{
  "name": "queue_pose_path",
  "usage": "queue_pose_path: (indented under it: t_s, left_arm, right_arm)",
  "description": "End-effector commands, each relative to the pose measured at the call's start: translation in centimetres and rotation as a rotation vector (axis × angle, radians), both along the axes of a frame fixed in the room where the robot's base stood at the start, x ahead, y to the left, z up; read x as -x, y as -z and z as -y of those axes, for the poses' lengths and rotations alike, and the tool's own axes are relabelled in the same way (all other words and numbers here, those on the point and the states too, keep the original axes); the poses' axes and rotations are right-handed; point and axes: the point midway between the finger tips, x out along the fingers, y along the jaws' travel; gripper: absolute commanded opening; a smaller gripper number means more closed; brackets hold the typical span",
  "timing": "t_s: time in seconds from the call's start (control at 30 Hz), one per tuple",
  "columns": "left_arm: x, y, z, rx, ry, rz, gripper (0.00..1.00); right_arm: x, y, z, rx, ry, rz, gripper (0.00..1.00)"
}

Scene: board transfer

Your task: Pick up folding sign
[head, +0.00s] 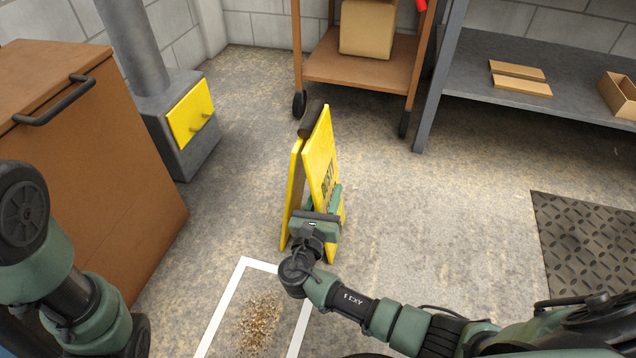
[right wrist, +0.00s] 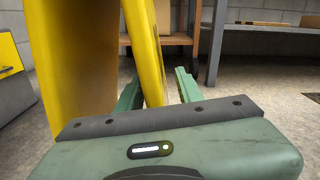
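The yellow folding sign (head: 323,165) stands upright on the floor, its two panels spread in an A shape with a dark handle (head: 311,119) on top. My right gripper (head: 322,198) is low at the sign's near edge. In the right wrist view, the near edge of one yellow panel (right wrist: 146,45) runs between the gripper's two green fingers (right wrist: 158,88). One finger is inside the A and the other outside, with a visible gap to the outer finger. Part of my left arm shows at the left; its gripper is not in view.
A white-outlined floor patch with debris (head: 258,325) lies in front of the sign. A brown cabinet (head: 130,170) and a stove with a yellow door (head: 190,112) stand left. A wooden cart (head: 360,70) and a grey shelf (head: 480,80) stand behind.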

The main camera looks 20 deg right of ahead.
Motion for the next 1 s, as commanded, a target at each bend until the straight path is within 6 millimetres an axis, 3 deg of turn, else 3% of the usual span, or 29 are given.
queue_pose_path:
  t_s: [0.13, 0.27, 1.0]
  left_arm:
    - [0.13, 0.04, -0.07, 0.001, 0.001, 0.001, 0.0]
    - [0.19, 0.06, -0.11, 0.002, 0.0, 0.002, 0.0]
    - [-0.23, 0.03, -0.04, 0.0, -0.003, -0.007, 0.0]
  right_arm:
    - [0.01, -0.02, -0.01, 0.0, 0.0, 0.0, 0.34]
    - [0.0, -0.02, 0.0, -0.001, 0.0, 0.001, 0.0]
    - [-0.05, -0.04, 0.04, 0.0, 0.0, 0.001, 0.0]
